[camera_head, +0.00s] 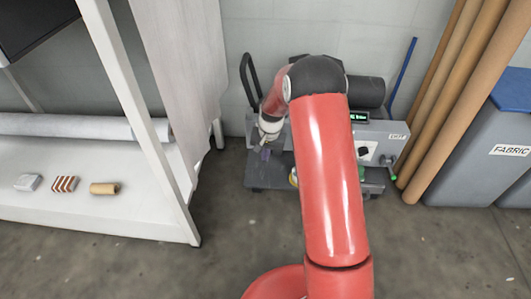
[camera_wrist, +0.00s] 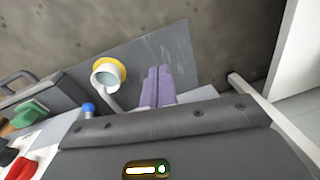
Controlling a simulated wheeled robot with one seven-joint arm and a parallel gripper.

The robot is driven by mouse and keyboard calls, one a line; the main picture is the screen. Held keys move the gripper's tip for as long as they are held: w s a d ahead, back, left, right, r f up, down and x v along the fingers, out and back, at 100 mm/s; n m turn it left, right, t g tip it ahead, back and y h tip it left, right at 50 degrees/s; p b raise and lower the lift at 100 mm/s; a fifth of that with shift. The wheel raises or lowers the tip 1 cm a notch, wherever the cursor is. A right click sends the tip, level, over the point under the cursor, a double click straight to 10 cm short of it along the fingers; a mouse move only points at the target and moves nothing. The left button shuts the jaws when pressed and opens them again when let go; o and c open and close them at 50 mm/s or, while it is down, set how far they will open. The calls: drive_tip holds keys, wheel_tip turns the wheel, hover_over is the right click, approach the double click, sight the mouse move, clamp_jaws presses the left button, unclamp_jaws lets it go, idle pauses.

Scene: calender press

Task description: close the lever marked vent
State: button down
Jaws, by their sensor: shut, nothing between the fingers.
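The calender press (camera_head: 375,130) stands against the back wall, partly hidden behind my red arm. No lever with a readable vent mark shows. A small label on the press's right end is too small to read surely. A green-tipped handle (camera_head: 391,177) shows low at that end. In the wrist view a blue knob (camera_wrist: 88,107) sits on the left, with a green handle (camera_wrist: 28,115) and a red knob (camera_wrist: 20,168) farther left. My gripper (camera_head: 264,147) is at the press's left side; its fingers (camera_wrist: 158,72) are together and empty, apart from the blue knob.
A grey-white cup with a yellow ring (camera_wrist: 108,72) is just left of my fingers. A white shelf (camera_head: 90,210) stands left, cardboard tubes (camera_head: 450,100) and a FABRIC bin (camera_head: 480,145) right. Floor (camera_head: 225,240) in front is clear.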

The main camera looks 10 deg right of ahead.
drive_tip(key=shift+r, duration=0.2)
drive_tip(key=shift+r+p, duration=0.5)
drive_tip(key=shift+r, duration=0.25)
drive_tip(key=s+a+r+p, duration=0.1)
drive_tip(key=s+r+p, duration=0.2)
drive_tip(key=s+r, duration=0.5)
drive_tip(key=shift+s+r, duration=0.4)
drive_tip(key=shift+r, duration=0.4)
drive_tip(key=shift+r, duration=0.15)
